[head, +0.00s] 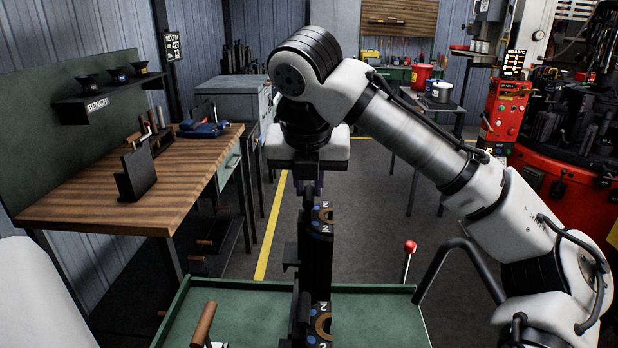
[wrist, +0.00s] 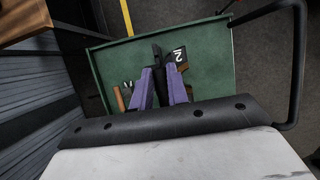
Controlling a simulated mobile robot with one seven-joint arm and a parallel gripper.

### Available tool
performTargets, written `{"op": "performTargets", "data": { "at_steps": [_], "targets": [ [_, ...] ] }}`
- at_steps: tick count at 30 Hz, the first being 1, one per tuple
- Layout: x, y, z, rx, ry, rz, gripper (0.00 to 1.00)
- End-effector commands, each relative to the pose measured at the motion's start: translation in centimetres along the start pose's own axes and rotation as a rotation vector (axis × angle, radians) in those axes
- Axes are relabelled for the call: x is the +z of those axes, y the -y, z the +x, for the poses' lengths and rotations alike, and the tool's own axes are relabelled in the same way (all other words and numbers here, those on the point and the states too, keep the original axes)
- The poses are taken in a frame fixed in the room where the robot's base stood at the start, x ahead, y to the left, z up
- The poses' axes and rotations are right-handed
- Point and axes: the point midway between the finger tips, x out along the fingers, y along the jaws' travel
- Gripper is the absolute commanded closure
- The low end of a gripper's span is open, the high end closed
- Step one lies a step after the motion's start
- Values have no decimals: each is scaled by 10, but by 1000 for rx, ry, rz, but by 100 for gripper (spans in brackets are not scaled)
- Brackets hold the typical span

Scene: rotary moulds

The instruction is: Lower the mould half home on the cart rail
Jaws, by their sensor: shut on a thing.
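My gripper (wrist: 160,90), with two purple fingers, is shut on a dark mould half (head: 316,250) above the green cart (head: 258,298). The mould half looks upright in the head view. Its top carries a brown ring and white "2" marks. In the wrist view a dark part (wrist: 157,52) shows between and beyond the fingers. A second dark piece with a brown ring and "2" marks (head: 322,322) shows nearer in the head view. The rail and the mould half's lower end are hidden, so I cannot tell whether it touches the rail.
A wooden-handled tool (head: 203,324) lies at the cart's left; its handle also shows in the wrist view (wrist: 119,98). A red-knobbed lever (head: 409,248) stands right of the mould half. A wooden bench (head: 110,208) is at left, a red machine (head: 555,185) at right.

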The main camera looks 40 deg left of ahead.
Motion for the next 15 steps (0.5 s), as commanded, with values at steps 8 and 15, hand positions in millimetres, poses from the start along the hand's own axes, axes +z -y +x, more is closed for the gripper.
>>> {"op": "performTargets", "data": {
  "at_steps": [8,15],
  "targets": [
    [-4,0,18,2,13,1,100],
    [-9,0,35,1,19,0,100]
  ]
}}
